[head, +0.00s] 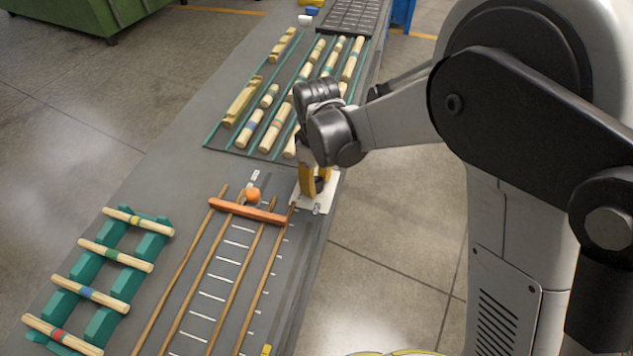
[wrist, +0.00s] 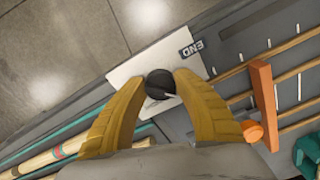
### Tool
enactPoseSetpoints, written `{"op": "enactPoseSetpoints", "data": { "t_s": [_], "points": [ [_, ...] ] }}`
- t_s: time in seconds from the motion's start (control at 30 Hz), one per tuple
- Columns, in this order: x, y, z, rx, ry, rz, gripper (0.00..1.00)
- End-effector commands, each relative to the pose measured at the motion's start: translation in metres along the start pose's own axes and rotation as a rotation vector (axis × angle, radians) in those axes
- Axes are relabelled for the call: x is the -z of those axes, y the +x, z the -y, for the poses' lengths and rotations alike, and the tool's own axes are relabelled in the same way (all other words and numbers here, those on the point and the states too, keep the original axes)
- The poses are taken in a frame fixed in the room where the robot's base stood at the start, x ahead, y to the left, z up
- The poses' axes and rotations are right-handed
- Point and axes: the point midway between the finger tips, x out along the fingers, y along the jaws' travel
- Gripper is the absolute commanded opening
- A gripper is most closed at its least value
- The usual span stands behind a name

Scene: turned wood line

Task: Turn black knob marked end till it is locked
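The black knob (wrist: 160,84) sits on a white plate (wrist: 124,72) beside a dark label reading END (wrist: 193,48). A light pointer line shows on the knob's top, toward the right in the wrist view. My gripper (wrist: 160,80) points down with its yellow fingers on either side of the knob, and both tips appear to touch it. In the head view my gripper (head: 316,182) stands over the white plate (head: 327,193) at the bench's right edge, and its fingers mostly hide the knob.
An orange bar (head: 248,211) with a round orange knob (head: 253,194) lies across wooden rails close to the plate. A green rack (head: 122,283) with several banded spindles stands at lower left. A dark tray (head: 215,143) of wooden pieces lies behind my gripper.

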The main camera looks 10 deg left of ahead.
Motion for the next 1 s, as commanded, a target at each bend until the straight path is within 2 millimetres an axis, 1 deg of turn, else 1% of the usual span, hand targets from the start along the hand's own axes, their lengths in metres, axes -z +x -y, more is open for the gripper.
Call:
{"op": "enactPoseSetpoints", "data": {
  "t_s": [0.27,0.47,0.67,1.0],
  "points": [
    [-0.0003,0.0005,0.0003,0.001,0.007,0.0,0.05],
    [-0.0003,0.0005,0.0006,0.001,0.063,0.001,0.05],
    [-0.0003,0.0005,0.001,0.001,0.191,0.001,0.05],
    [0.0001,0.0004,0.0021,0.001,0.507,0.001,0.05]
  ]
}}
